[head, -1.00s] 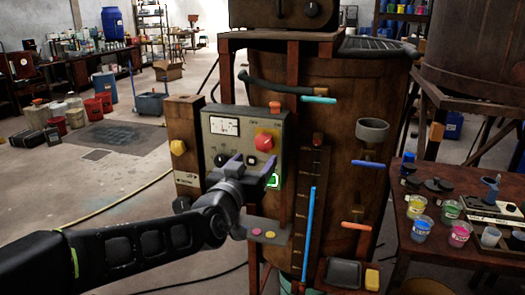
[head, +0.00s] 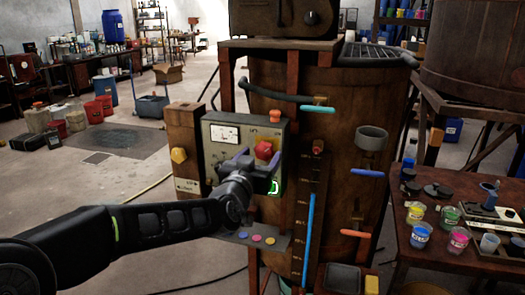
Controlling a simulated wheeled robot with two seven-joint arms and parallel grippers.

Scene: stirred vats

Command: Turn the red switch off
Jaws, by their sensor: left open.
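The red switch (head: 264,150) sits on the front of the grey control panel (head: 230,175), right of the white meter (head: 225,134). Small lettering above it is too blurred to read, and I cannot tell its setting. My left gripper (head: 258,157) is open in front of the panel, with its fingertips just below and to either side of the switch. I cannot tell whether they touch it. The gripper hides part of the lower panel. My right gripper is not in view.
Behind stands a wooden vat (head: 340,130) with coloured handles. A table (head: 460,255) with paint cups is at the right.

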